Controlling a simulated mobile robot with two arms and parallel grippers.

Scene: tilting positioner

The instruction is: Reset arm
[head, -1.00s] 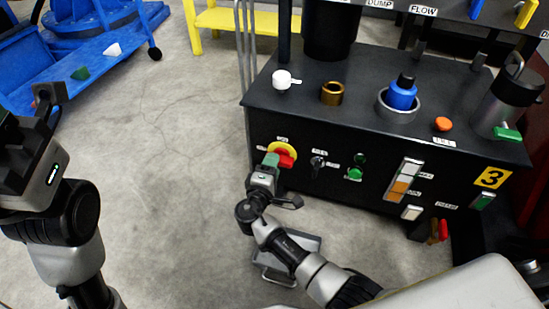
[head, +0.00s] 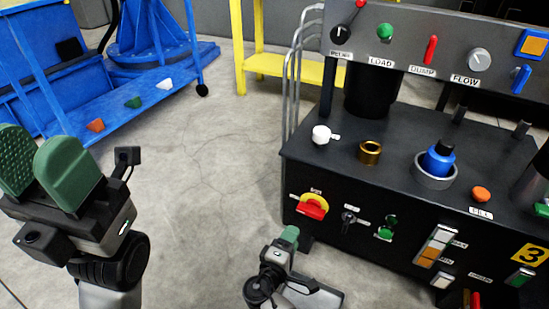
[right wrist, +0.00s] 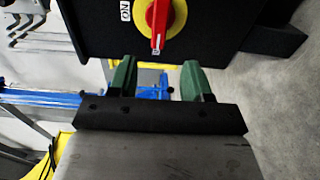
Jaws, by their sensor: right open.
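My right gripper (head: 289,237) is open and empty, just below and left of the red and yellow rotary switch (head: 313,206) on the black machine's front. In the right wrist view its two green fingers (right wrist: 157,78) stand wide apart with nothing between them. The red switch handle (right wrist: 158,22) lies beyond the fingertips there, apart from them, and points down toward the gap. My left gripper (head: 36,168) is raised at the left of the head view. Its green fingers are apart and hold nothing visible.
The black machine (head: 330,165) fills the right side, with a white valve (head: 322,135), brass ring (head: 370,152) and blue knob (head: 438,157) on top. A blue positioner (head: 150,95) and yellow stand (head: 268,64) are behind. Grey floor between is clear.

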